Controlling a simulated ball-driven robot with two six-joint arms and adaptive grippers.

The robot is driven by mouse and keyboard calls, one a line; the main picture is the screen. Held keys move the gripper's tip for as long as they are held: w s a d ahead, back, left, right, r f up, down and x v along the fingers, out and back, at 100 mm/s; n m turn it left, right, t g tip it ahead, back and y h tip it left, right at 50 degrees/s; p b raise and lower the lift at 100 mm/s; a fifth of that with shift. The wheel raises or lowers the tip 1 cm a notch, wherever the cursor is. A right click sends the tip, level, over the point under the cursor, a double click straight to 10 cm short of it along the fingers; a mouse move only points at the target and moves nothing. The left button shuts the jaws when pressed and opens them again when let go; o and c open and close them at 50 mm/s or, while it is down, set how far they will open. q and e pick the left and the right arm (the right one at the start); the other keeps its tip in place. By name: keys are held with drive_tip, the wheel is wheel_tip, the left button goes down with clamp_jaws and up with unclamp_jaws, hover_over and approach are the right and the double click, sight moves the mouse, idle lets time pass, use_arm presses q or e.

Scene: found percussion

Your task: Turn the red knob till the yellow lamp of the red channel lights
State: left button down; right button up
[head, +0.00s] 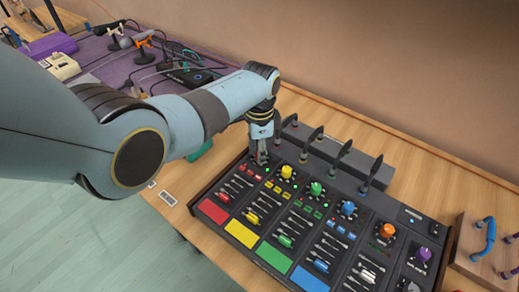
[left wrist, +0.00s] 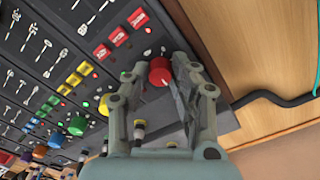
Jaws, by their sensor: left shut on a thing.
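The red knob (left wrist: 160,73) has a pale pointer line and sits between the two fingers of my left gripper (left wrist: 158,75) in the left wrist view. In the head view the left gripper (head: 260,159) points down at the top of the red channel and hides the knob. It is shut on the knob. The mixer panel (head: 250,188) is dark, with a red pad (head: 213,211) at the near end of the red channel. Small pale lamps show beside the knob in the left wrist view; I cannot make out a lit yellow one. My right gripper is not in view.
Yellow (head: 287,172), green (head: 316,188), blue (head: 348,208), orange (head: 387,230) and purple (head: 423,254) knobs follow to the right. Upright dark paddles (head: 342,152) stand behind the panel. A rack with a blue handle (head: 484,236) stands at the far right.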

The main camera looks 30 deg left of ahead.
use_arm(q)
drive_tip(key=c, duration=1.2)
unclamp_jaws()
drive_tip(key=shift+c, duration=0.2)
drive_tip(key=shift+o, duration=0.7)
drive_tip(key=shift+r, duration=0.25)
wheel_tip(320, 180, up, 12)
drive_tip(key=shift+f, duration=0.2)
drive_tip(key=shift+f, duration=0.1)
